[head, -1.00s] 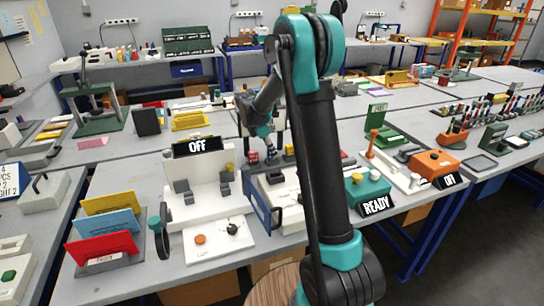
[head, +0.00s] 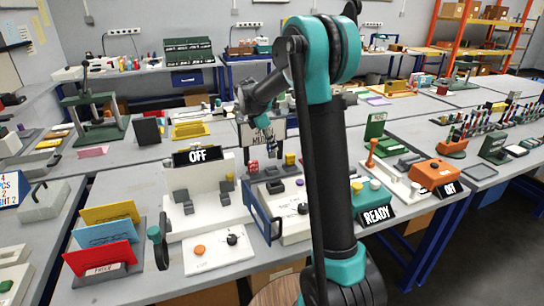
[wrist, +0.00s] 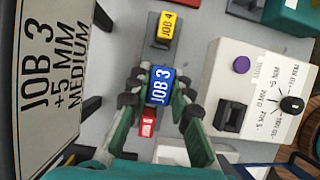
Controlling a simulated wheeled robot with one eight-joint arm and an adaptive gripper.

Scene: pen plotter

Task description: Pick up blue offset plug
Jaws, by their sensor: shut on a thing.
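The blue offset plug (wrist: 160,80), marked JOB 3, is between the fingers of my gripper (wrist: 158,92) in the wrist view. The fingers are closed on its two sides. It looks larger than the plugs around it; its height above the table is hard to judge. In the head view my gripper (head: 270,146) is small, behind the plotter, and the blue plug is hard to make out there. A yellow plug (wrist: 164,30), marked JOB 4, stands beyond it, and a red plug (wrist: 148,125) is on the near side, partly in the gripper's shade.
A sign reading JOB 3 +5 MM MEDIUM (wrist: 50,70) stands close on the left in the wrist view. A white dial box (wrist: 255,95) with a purple button and black knob is on the right. The white plotter (head: 200,200) with an OFF display stands in front.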

